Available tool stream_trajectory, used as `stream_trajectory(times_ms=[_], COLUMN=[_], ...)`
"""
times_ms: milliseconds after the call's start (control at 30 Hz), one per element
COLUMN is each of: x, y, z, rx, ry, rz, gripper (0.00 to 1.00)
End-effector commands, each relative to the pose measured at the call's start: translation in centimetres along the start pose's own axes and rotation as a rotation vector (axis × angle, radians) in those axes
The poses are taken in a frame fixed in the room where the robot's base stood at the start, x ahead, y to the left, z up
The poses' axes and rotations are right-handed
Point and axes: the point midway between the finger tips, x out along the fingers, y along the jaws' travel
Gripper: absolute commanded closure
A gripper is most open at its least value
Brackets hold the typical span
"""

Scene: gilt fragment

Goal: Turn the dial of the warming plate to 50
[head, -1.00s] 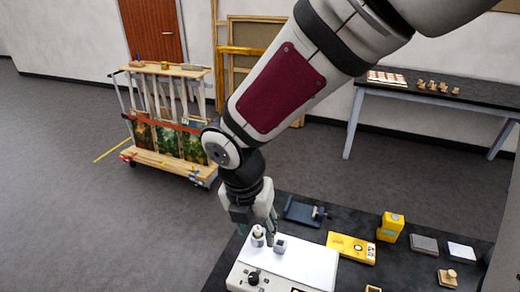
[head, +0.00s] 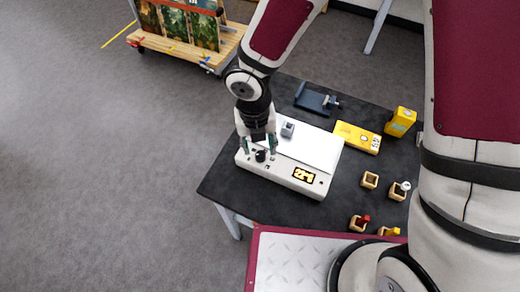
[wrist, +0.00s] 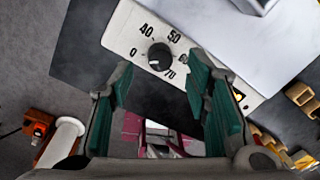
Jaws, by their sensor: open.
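The warming plate (head: 318,148) is a white box with a pale flat top on the dark table. Its black round dial (head: 260,155) is at the left of its front part. In the wrist view the dial (wrist: 160,57) has printed 0, 40, 50 and 70 around it; a small light mark shows near its lower left edge. A lit display (head: 304,175) on the front seems to read 21. My gripper (wrist: 158,68) is open, its green-padded fingers apart on either side of the dial in the picture. In the head view my gripper (head: 258,146) is right at the dial; contact cannot be told.
A small grey block (head: 287,129) sits on the plate top. A blue-grey holder (head: 316,99), a yellow device (head: 357,137) and a yellow box (head: 400,121) lie behind and to the right. Small wooden blocks (head: 370,180) stand right of the plate.

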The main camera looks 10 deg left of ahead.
Motion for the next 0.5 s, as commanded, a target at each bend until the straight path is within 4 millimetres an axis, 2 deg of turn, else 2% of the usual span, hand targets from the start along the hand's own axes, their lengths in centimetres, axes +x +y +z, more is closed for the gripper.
stream_trajectory(times_ms=[200,500], x=[2.7,3.6], y=[0.1,0.0], z=[-0.1,0.0], rx=[0.0,0.0], ry=[0.001,-0.002], rz=[-0.001,0.0], gripper=[0.56,0.56])
